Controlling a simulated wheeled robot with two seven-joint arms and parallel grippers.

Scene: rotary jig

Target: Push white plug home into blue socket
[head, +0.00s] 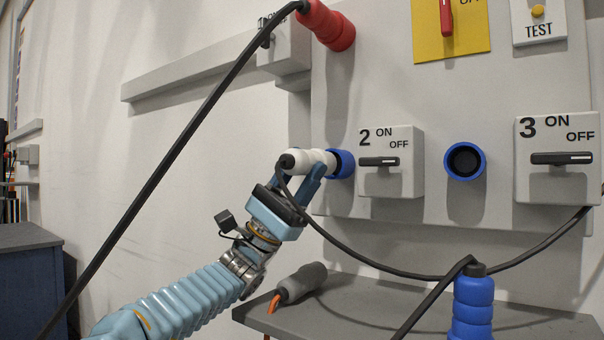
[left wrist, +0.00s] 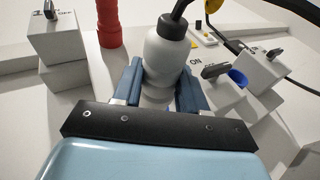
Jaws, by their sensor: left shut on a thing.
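The white plug (head: 314,158) with its black cable is at the blue socket (head: 343,163) left of switch box 2 in the head view. Its front end meets the socket's blue ring; how deep it sits I cannot tell. My left gripper (head: 317,176) is shut on the white plug, with a finger along its side. In the left wrist view the plug (left wrist: 165,60) stands between the two blue fingers, its cable end towards the camera. The socket it faces is hidden there. My right gripper is not in view.
A second blue socket (head: 465,161) is empty, between switch box 2 (head: 391,178) and switch box 3 (head: 557,182). A red plug (head: 328,25) is above. A blue plug (head: 473,308) and a grey plug (head: 303,281) are at the grey shelf (head: 400,306). Black cables hang across the front.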

